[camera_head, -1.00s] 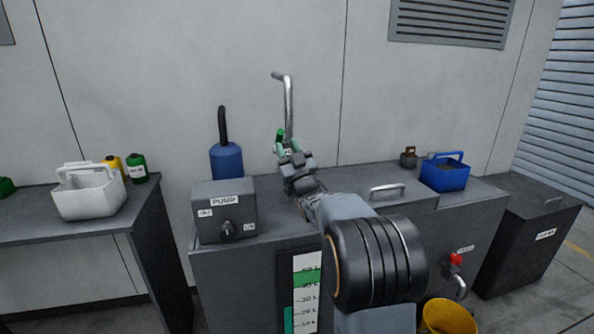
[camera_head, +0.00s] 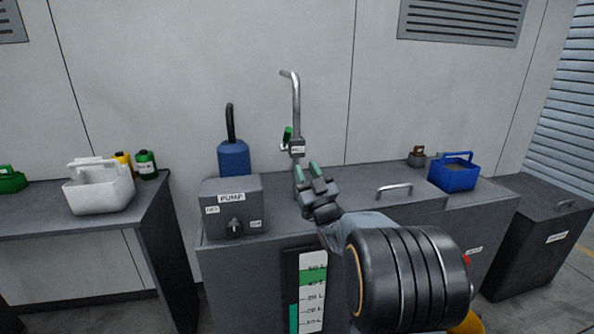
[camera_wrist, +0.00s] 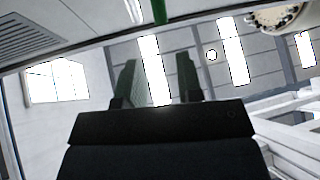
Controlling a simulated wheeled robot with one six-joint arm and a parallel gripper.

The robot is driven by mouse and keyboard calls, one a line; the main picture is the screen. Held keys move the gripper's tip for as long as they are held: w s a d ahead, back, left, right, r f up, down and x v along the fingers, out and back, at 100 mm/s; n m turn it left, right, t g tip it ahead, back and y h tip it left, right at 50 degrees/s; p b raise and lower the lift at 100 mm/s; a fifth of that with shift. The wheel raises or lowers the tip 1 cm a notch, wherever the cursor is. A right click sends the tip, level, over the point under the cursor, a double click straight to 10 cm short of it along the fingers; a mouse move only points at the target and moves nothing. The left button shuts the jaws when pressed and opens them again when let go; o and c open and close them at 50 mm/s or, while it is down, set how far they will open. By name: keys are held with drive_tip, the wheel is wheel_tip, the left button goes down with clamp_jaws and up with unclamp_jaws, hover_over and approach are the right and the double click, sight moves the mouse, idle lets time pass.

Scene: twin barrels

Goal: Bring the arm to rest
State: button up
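My gripper (camera_head: 315,172) is raised above the dark counter, in front of the metal pipe and its green-handled valve. Its two green-tipped fingers stand apart with nothing between them. In the wrist view my gripper (camera_wrist: 158,80) also shows open and empty, pointing up toward bright ceiling lights. The pipe (camera_head: 296,100) stands upright with a bent top. The green valve handle (camera_head: 288,133) is upright beside it and clear of my fingers. Part of the counter is hidden behind my arm.
A PUMP box (camera_head: 233,208) and a blue canister (camera_head: 233,158) stand left of my gripper. A blue crate (camera_head: 453,175) sits on the counter at right, near a metal handle (camera_head: 394,190). A white carrier (camera_head: 100,192) stands on the left table (camera_head: 60,228). A level gauge (camera_head: 311,290) is below.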

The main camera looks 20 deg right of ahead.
drive_tip(key=s+a+r+m+g+h+p, duration=0.3)
drive_tip(key=a+r+g+p, duration=0.35)
drive_tip(key=p, duration=0.75)
drive_tip(key=s+a+r+g+y+p, duration=0.1)
drive_tip(key=s+a+g+p, duration=0.2)
drive_tip(key=s+g+p, duration=0.4)
drive_tip(key=s+a+r+g+y+p, duration=0.1)
drive_tip(key=s+a+g+p, duration=0.3)
drive_tip(key=s, duration=1)
drive_tip(key=g+p, duration=0.3)
drive_tip(key=g, duration=0.1)
drive_tip(key=shift+a+n, duration=0.2)
drive_tip(key=shift+n, duration=0.2)
